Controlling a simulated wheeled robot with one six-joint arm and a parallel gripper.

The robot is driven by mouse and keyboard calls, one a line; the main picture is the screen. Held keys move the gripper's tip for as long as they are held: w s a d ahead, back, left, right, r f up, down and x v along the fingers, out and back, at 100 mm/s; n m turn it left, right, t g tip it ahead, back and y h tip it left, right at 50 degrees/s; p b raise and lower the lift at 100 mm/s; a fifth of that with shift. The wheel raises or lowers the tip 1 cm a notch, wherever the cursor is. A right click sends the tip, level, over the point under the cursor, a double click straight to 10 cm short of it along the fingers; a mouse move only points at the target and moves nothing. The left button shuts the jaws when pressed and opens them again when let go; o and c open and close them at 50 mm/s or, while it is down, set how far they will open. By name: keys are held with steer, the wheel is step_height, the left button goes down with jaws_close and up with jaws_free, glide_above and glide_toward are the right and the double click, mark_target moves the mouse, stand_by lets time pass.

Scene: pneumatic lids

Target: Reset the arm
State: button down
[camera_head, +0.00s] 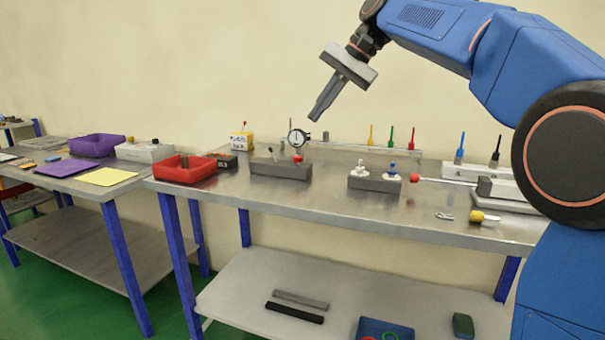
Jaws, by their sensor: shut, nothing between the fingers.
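My gripper (326,103) is in the upper middle of the head view, at the end of my blue arm. It is raised well above the metal workbench (230,205) and points down and to the left. Its dark fingers are together with nothing between them. It touches nothing. My arm comes in from the right edge of the view, with a large dark round joint at the right.
On the bench stand a red bin (185,174), a grey block with a dial gauge (298,139), a grey block with small fittings (375,184), and several coloured upright tools behind. A second table with a purple bin (97,146) is at left. The air around my gripper is clear.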

steer(key=s+d+f+n+t+h, duration=0.1)
steer(key=s+d+f+h, duration=0.1)
steer(key=s+d+f, duration=0.6)
steer(key=s+d+f+n+t+h, duration=0.1)
steer(key=s+d+f+h, duration=0.1)
steer(key=s+d+f, duration=0.6)
steer(key=s+d+f+n+t+h, duration=0.1)
steer(key=s+d+f, duration=0.8)
steer(key=s+f, duration=1)
step_height(320, 180, down, 2)
steer(key=shift+s+f+t+h, duration=0.1)
steer(key=shift+s+t+h, duration=0.3)
steer(key=shift+h, duration=0.5)
